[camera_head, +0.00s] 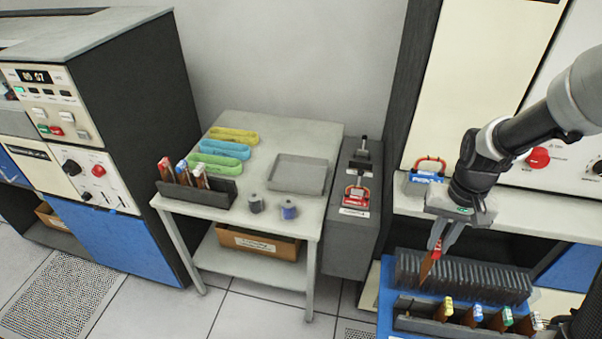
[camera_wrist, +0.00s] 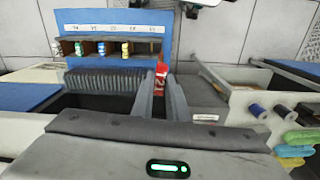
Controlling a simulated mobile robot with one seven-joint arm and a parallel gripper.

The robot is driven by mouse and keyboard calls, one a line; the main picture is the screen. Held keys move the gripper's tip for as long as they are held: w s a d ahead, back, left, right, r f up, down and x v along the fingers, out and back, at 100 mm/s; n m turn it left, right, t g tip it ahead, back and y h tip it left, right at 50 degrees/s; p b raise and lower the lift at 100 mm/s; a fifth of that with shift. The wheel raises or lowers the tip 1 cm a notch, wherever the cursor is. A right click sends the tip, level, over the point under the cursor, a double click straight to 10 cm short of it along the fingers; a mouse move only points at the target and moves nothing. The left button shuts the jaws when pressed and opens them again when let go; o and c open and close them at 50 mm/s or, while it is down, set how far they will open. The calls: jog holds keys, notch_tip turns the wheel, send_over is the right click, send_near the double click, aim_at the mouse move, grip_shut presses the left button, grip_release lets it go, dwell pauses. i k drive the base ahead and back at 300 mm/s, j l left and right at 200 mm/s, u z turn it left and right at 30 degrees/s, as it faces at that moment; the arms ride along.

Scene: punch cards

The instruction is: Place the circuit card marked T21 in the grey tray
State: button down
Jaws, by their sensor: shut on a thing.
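My gripper (camera_head: 437,249) is shut on a brown circuit card (camera_head: 427,268) with a red handle. The red handle also shows between the fingers in the wrist view (camera_wrist: 161,74); its marking is too small to read surely. The card hangs at the left end of the black slotted rack (camera_head: 465,278); I cannot tell whether it touches the rack. The grey tray (camera_head: 298,173) lies empty on the small table at the centre, left of my gripper.
The table (camera_head: 270,128) also bears a card holder (camera_head: 208,196) with several cards, coloured pouches (camera_head: 222,152) and two spools (camera_head: 289,210). A grey cabinet (camera_head: 348,240) stands between the table and my gripper. Cards with coloured handles (camera_head: 477,312) stand in front of the slotted rack.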

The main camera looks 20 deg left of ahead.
aim_at(290, 182)
jog(key=j, duration=1.3)
jog(key=i+j+u, duration=0.2)
jog(key=i+j, duration=0.35)
jog(key=i, duration=0.15)
